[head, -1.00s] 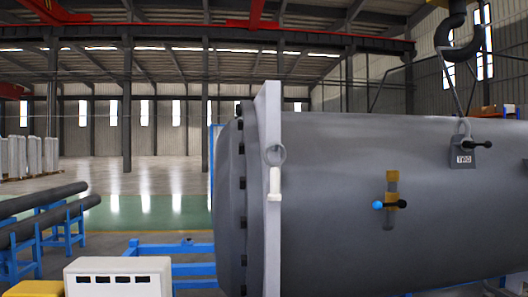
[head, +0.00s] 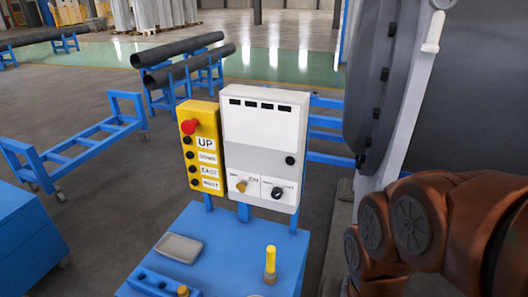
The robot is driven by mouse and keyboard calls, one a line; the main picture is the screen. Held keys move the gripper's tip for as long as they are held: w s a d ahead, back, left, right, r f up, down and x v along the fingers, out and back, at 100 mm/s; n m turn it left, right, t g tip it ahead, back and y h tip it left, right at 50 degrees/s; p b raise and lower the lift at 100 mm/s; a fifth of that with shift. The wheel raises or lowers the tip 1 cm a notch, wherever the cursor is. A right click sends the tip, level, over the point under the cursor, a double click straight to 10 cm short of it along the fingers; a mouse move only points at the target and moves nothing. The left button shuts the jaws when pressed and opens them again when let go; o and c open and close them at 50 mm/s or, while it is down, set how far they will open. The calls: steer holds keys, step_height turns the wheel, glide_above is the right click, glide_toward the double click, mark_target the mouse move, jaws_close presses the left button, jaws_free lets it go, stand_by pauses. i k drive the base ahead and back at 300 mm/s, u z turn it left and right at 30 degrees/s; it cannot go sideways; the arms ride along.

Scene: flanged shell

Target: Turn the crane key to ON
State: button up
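A white and grey control box (head: 262,125) stands upright at the back of a blue cart. Low on its left is a brass-coloured key or knob (head: 241,186) on a small white label, with "ON" readable to its upper right. Which way it points is too small to tell. A black knob (head: 277,193) sits to its right on another label. A yellow crane pendant (head: 201,148) with a red button and the readable labels UP, DOWN and EAST is beside the box. My orange arm reaches in at the lower right; my gripper is out of view.
The blue cart top (head: 225,245) holds a grey tray (head: 178,248) and a yellow-handled tool (head: 270,262). The flanged grey shell (head: 375,70) stands at the right, near my arm. Dark pipes (head: 180,65) lie on blue stands behind.

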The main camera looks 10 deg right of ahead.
mark_target(241, 186)
steer(key=k, duration=0.5)
steer(key=u, duration=1.45)
steer(key=i, duration=0.25)
steer(key=u, duration=0.6)
